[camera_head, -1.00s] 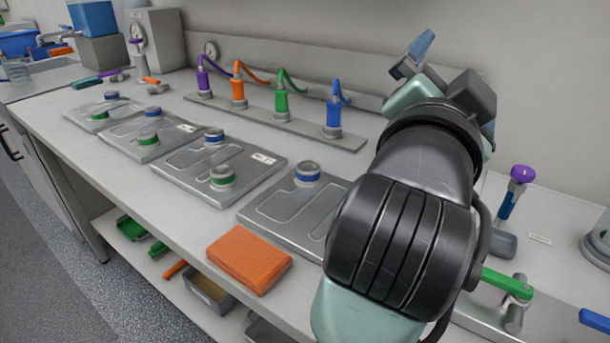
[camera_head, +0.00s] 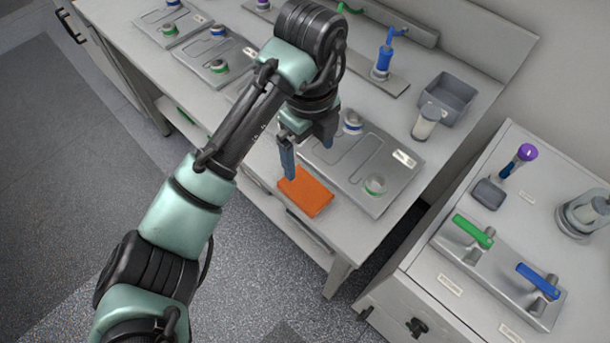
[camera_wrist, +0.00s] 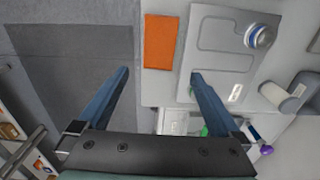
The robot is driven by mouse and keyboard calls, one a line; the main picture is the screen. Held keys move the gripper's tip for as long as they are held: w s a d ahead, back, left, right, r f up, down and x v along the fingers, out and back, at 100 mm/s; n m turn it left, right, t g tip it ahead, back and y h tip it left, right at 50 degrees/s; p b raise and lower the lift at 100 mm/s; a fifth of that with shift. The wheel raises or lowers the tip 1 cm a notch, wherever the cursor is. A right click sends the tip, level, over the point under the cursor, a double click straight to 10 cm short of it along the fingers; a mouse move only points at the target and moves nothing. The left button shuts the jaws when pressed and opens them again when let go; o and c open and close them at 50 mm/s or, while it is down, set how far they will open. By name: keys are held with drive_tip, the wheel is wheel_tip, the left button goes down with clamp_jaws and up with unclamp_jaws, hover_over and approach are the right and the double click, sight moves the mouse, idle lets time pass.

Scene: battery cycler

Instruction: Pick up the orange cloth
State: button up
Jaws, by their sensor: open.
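The orange cloth (camera_head: 305,192) is a folded flat rectangle on the bench near its front edge, beside a metal plate. In the wrist view the cloth (camera_wrist: 160,42) lies beyond the fingertips, between their two lines. My gripper (camera_head: 308,160) is above the bench near the cloth, with its blue fingers apart. In the wrist view my gripper (camera_wrist: 158,75) is open and empty. The cloth is clear of the fingers, and its surface shows almost fully in both views.
The metal plate (camera_head: 390,160) with round knobs lies right of the cloth. A grey bin (camera_head: 450,98) and a white-lidded jar (camera_head: 425,122) stand behind it. A cabinet with green (camera_head: 473,231) and blue (camera_head: 538,281) levers stands to the right. The floor (camera_head: 60,150) is open at left.

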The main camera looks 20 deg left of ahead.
hover_over(305, 187)
drive_tip(key=f, duration=0.7)
drive_tip(key=shift+s+d+f, duration=0.25)
drive_tip(key=shift+s+d, duration=0.05)
drive_tip(key=shift+d, duration=0.05)
drive_tip(key=shift+w+a+f, duration=0.15)
drive_tip(key=shift+a+f, duration=0.05)
drive_tip(key=shift+f, duration=1.15)
drive_tip(key=shift+w+a+f, duration=0.1)
drive_tip(key=shift+a+f, duration=0.05)
drive_tip(key=shift+f, duration=1.2)
drive_tip(key=c, duration=1.1)
